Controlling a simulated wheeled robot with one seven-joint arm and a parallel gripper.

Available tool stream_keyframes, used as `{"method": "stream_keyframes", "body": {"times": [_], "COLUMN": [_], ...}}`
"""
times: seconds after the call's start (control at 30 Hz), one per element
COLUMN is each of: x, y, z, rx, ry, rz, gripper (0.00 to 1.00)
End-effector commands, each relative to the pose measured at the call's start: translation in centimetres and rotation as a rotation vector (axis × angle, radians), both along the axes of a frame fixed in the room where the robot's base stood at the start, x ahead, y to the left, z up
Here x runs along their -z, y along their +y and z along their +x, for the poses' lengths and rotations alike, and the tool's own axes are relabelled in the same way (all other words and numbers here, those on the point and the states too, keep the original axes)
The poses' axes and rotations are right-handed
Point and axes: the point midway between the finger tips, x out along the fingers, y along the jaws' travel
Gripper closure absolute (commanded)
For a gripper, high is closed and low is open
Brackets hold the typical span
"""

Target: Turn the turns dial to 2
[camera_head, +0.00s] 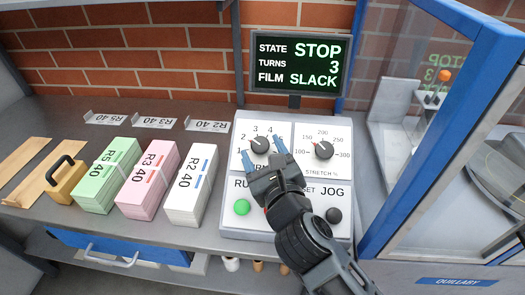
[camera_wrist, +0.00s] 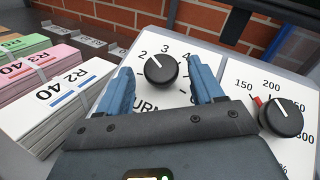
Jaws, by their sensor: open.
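The turns dial (camera_head: 260,144) is a black round knob on a white panel, with printed numbers around it. In the wrist view the dial (camera_wrist: 160,69) has a white pointer line aimed up and left, near the 2 and 3 marks. The display (camera_head: 298,63) reads STATE STOP, TURNS 3, FILM SLACK. My gripper (camera_head: 262,152) is open, its blue fingers at the dial's lower left and right in the head view. In the wrist view the fingers (camera_wrist: 161,72) appear on either side of the dial; I cannot tell whether they touch it.
The stretch dial (camera_head: 323,150) is close on the right. Below are a green button (camera_head: 242,207) and a black JOG button (camera_head: 333,215). Green (camera_head: 108,176), pink (camera_head: 148,179) and white (camera_head: 191,185) paper stacks stand left. A blue-framed machine (camera_head: 420,120) stands right.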

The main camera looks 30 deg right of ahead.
Motion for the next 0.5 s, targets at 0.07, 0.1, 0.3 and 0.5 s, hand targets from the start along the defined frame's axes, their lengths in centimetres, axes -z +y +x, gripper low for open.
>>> {"method": "stream_keyframes", "body": {"times": [0.07,0.1,0.3,0.5], "x": [0.2,0.1,0.0,-0.1], "y": [0.2,0.3,1.0,1.5], "z": [-1.1,-1.7,-4.9,-6.8], "rx": [0.000,-0.002,0.000,-0.002], "ry": [0.003,0.002,0.003,0.002], "rz": [-0.002,-0.002,-0.001,-0.001], "gripper": [0.33,0.33,0.33,0.33]}}
